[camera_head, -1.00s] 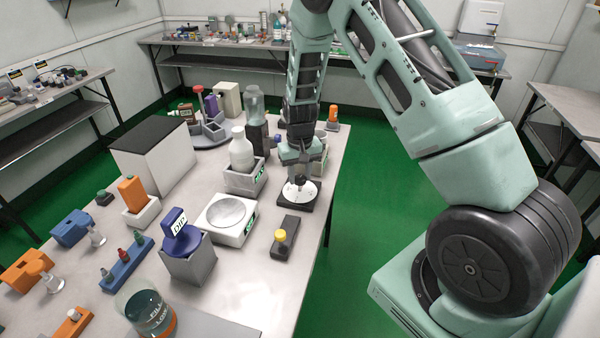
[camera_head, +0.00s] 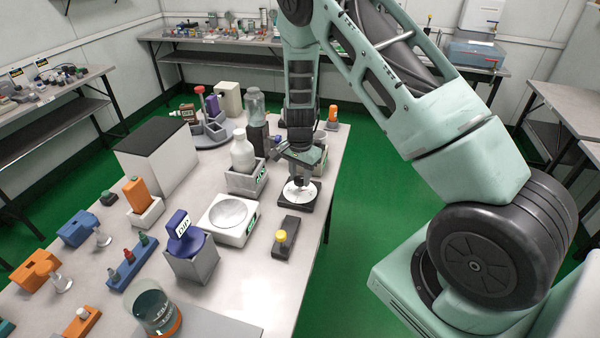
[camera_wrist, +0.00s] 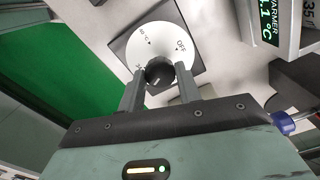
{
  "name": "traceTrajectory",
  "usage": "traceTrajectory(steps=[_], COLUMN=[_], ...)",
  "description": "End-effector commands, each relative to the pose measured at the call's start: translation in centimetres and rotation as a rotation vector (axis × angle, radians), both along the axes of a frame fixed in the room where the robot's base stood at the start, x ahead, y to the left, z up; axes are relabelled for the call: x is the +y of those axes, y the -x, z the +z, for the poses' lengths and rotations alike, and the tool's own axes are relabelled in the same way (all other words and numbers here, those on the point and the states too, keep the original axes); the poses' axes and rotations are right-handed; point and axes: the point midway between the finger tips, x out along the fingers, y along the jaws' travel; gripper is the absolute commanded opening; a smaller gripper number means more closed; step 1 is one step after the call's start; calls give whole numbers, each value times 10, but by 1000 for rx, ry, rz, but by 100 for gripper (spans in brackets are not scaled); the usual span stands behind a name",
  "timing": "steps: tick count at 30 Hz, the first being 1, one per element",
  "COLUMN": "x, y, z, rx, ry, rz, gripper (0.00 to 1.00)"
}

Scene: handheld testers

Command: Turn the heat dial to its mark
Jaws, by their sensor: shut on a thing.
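The heat dial is a white disc (camera_wrist: 146,38) on a dark square base, with a black knob (camera_wrist: 159,72) near its lower edge in the wrist view. "OFF", a small dark triangle and other small print show on the disc. A pale line shows on the knob. The dial also shows in the head view (camera_head: 301,194), at the table's right edge. My gripper (camera_wrist: 159,86) is shut on the knob, one finger on each side. In the head view my gripper (camera_head: 299,180) comes down onto the dial from above and hides part of it.
A warmer (camera_wrist: 274,24) with a lit green display sits close to the dial. White bottle (camera_head: 243,152) in a grey holder, scale-like plate (camera_head: 229,214) and dark block with yellow cap (camera_head: 286,240) stand nearby. Free floor lies right of the table.

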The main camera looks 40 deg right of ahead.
Motion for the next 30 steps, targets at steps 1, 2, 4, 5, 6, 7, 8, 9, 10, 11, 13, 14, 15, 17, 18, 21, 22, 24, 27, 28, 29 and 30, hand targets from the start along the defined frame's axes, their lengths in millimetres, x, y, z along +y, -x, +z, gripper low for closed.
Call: traceTrajectory(steps=[1,2,4,5,6,7,8,9,10,11,13,14,15,17,18,21,22,24,27,28,29,30], x=[-1,-1,-1,-1,-1,-1,-1,-1,-1,-1,-1,-1,-1,-1,-1,-1,-1,-1,-1,-1,-1,-1], y=[-2,-2,-2,-2,-2,-2,-2,-2,-2,-2,-2,-2,-2,-2,-2,-2,-2,-2,-2,-2,-2,-2], z=[3,3,3,3,3,2,2,2,2,3,2,2,2,2,2,1,1,1,1,1,1,1], rx=[-5,-5,-5,-5,-5,-5,-5,-5,-5,-6,-6,-5,-5,-6,-6,-5,-5,-5,-5,-5,-5,-5], ry=[3,3,2,2,2,2,2,2,2,2,2,2,2,2,1,2,2,2,2,2,2,2], rz=[-42,-70,-130,-155,-187,-210,-233,-260,-280,-299,-337,-353,-370,-395,-408,-434,-439,-448,-456,-457,-458,-458], gripper=[11,11,11,11,11,11,11,11,11,11,11,11,11,11,11,11,11,11,11,11,11,11])
